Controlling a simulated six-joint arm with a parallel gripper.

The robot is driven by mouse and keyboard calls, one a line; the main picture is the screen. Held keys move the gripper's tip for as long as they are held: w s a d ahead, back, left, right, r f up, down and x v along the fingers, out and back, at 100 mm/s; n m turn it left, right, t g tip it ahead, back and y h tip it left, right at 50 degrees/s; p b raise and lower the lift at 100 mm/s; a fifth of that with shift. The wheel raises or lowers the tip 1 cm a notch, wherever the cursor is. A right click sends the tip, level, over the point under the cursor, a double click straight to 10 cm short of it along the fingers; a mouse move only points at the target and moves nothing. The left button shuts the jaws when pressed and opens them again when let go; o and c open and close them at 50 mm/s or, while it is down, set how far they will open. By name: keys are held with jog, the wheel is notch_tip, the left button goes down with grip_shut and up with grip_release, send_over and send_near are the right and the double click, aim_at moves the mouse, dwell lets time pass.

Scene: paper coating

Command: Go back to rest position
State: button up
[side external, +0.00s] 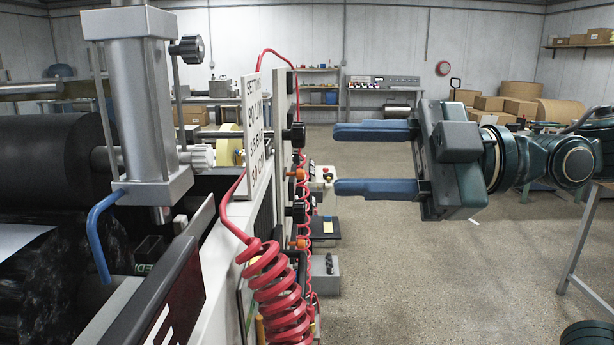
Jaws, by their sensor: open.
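My gripper (375,160) is at the right of centre in the side external view. Its two long blue fingers lie level and point left, one above the other with a wide gap. It is open, and I see nothing held between the fingers. The fingertips point at the side panel of the coating machine (208,270), which carries black knobs (294,135) and orange fittings (297,174). The upper fingertip appears just right of the panel's edge; I cannot tell the exact distance or whether anything touches.
A red coiled hose (277,285) hangs along the machine's front side. A metal cylinder (140,95) and dark rollers (45,165) stand at left. A table frame (583,238) is at right. Cardboard boxes (490,103) and shelves are far behind. The floor below my gripper is mostly clear.

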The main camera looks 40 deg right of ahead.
jog(key=shift+f, duration=0.1)
jog(key=d+f+m+g+h, duration=0.2)
jog(key=d+f+m+h, duration=0.65)
jog(key=d+f, duration=0.25)
jog(key=s+d+f+m+g+h, duration=0.4)
jog(key=s+d+f+m+g, duration=0.1)
jog(key=s+d+f+m, duration=0.1)
jog(key=s+d+m, duration=0.1)
jog(key=d+m, duration=0.1)
jog(key=m, duration=0.1)
jog(key=shift+s+d+f, duration=0.15)
jog(key=shift+s+d, duration=0.2)
jog(key=shift+d, duration=0.05)
jog(key=shift+w+m, duration=0.1)
jog(key=shift+m, duration=0.15)
